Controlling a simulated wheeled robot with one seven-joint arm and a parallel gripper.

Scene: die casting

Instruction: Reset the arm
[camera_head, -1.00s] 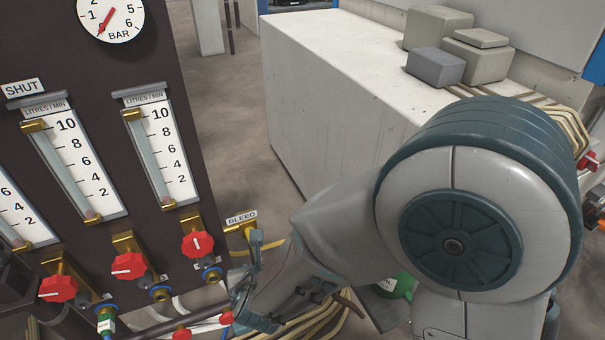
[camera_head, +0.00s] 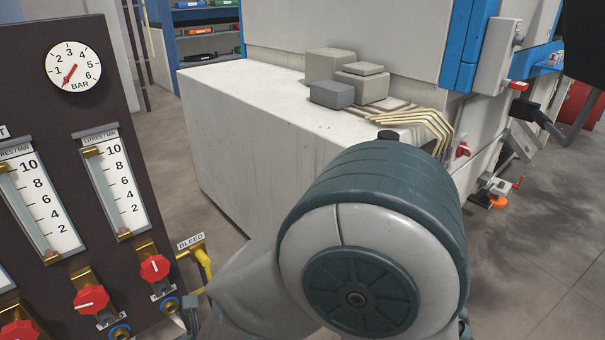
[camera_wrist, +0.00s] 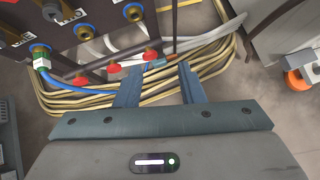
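My gripper (camera_wrist: 160,75) shows in the wrist view with its two fingers apart and nothing between them. Its fingertips point at the floor hoses below the dark panel. My grey and teal arm (camera_head: 365,285) fills the lower middle of the head view, bent at a large round joint. It hides part of the pale machine block behind it. In the head view the gripper is mostly out of sight at the lower edge.
A dark panel (camera_head: 110,65) with a pressure gauge (camera_head: 73,68), flow meters and red knobs (camera_head: 155,268) stands close on the left. A yellow bleed pipe (camera_head: 205,262) juts from its edge. Coiled yellow hoses (camera_wrist: 85,105) lie below. Open floor (camera_head: 540,270) is at right.

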